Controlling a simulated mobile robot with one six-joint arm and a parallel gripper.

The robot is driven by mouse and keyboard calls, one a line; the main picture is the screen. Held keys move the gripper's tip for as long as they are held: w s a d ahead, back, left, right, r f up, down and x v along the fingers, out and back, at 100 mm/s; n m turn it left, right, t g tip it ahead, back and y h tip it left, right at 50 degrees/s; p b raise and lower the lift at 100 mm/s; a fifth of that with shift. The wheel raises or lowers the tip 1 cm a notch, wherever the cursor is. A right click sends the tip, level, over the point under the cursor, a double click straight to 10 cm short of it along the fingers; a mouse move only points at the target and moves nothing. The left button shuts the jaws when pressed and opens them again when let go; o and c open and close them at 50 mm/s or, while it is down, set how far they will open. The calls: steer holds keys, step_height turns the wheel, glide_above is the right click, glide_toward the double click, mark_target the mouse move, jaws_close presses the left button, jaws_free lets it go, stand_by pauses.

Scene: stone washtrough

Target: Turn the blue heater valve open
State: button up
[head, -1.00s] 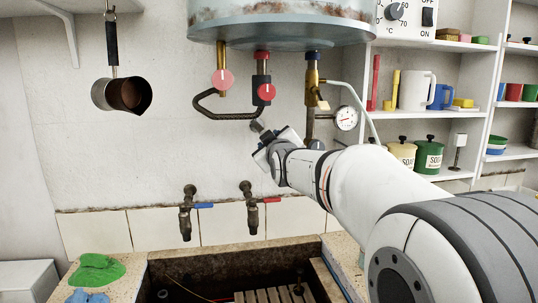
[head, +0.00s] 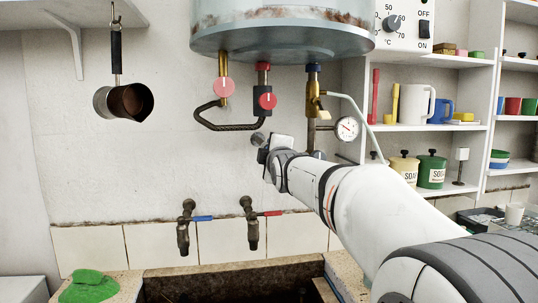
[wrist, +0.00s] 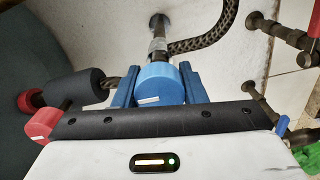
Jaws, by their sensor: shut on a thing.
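The blue heater valve (wrist: 155,80) is a round blue knob with a white mark on its face, on a metal pipe stub at the wall, seen in the wrist view. My gripper (wrist: 158,88) is shut on it, one blue finger on each side. In the head view my gripper (head: 268,147) is at the wall below the heater tank (head: 285,35), and it hides the blue knob there.
Red knobs (head: 224,88) and (head: 265,98) sit on pipes above left of my gripper, with a braided hose (head: 225,123) below. A pressure gauge (head: 347,128) is to the right. Taps with a blue lever (head: 202,218) and a red lever (head: 270,213) are below, over the trough (head: 232,282).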

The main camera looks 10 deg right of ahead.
steer(key=shift+r, duration=0.25)
stand_by(0.3)
steer(key=o, duration=1)
steer(key=shift+d+f, duration=0.1)
steer(key=shift+f, duration=0.05)
steer(key=s+b, duration=0.1)
steer(key=s, duration=0.6)
steer(key=shift+s, duration=0.4)
steer(key=s+f+m+g+p, duration=0.4)
steer(key=s+f+m+g, duration=0.1)
steer(key=s+f, duration=0.3)
steer(key=s+f+m+g+p, duration=0.4)
steer(key=s+f, duration=0.4)
steer(key=s, duration=0.3)
steer(key=s+f+m+g+p, duration=0.3)
steer(key=s+f+m+g, duration=0.3)
steer(key=s, duration=0.4)
steer(key=shift+s+f+m+p, duration=0.2)
steer(key=shift+f+m+p, duration=0.25)
steer(key=shift+f, duration=0.6)
